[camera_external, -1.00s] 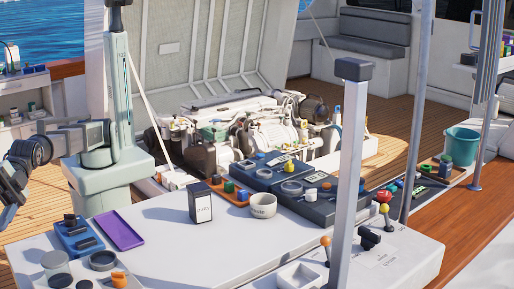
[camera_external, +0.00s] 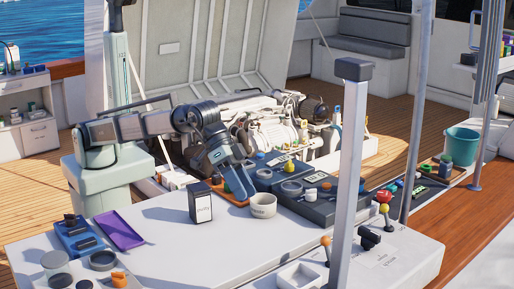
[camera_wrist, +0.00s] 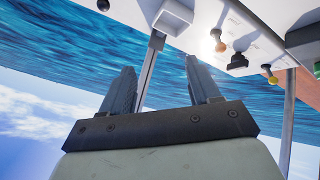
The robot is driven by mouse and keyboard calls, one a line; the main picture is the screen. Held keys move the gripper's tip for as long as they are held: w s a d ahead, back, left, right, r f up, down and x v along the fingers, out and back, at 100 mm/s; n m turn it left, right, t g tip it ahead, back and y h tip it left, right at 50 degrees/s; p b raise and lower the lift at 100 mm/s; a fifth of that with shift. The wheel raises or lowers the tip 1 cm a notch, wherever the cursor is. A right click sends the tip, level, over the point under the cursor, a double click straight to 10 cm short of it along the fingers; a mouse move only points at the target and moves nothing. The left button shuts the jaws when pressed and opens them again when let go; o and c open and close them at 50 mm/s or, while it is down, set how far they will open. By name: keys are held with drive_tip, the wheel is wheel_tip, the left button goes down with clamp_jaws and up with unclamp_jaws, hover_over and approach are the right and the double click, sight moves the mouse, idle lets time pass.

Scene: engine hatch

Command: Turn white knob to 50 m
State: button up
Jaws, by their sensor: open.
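My gripper (camera_external: 240,188) hangs over the left end of the dark panel boxes, behind the white mug. In the wrist view its two fingers (camera_wrist: 160,68) are apart with nothing between them. A dark box (camera_external: 262,179) and a larger dark box (camera_external: 318,202) carry round dials and small displays. A pale round dial (camera_external: 291,188) sits on these boxes. I cannot tell which of these is the white knob, and no 50 m mark is readable. My gripper hides part of the left box.
A white mug (camera_external: 263,206) and a black-and-white box (camera_external: 200,203) stand on the white counter (camera_external: 165,235) close to my gripper. A grey post (camera_external: 349,170) rises in front. Levers (camera_external: 384,209) stand on the right. A purple tray (camera_external: 120,230) lies left.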

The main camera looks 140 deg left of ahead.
drive_tip(key=s+a+f+g+y, duration=0.1)
drive_tip(key=s+a+g+y, duration=0.3)
drive_tip(key=a, duration=1.1)
drive_tip(key=n+g+h, duration=0.1)
drive_tip(key=h, duration=0.1)
approach(311, 194)
drive_tip(key=x, duration=0.8)
drive_tip(key=shift+s+a+f, duration=0.15)
drive_tip(key=shift+a+f, duration=0.1)
drive_tip(key=shift+a, duration=0.1)
drive_tip(key=c, duration=1)
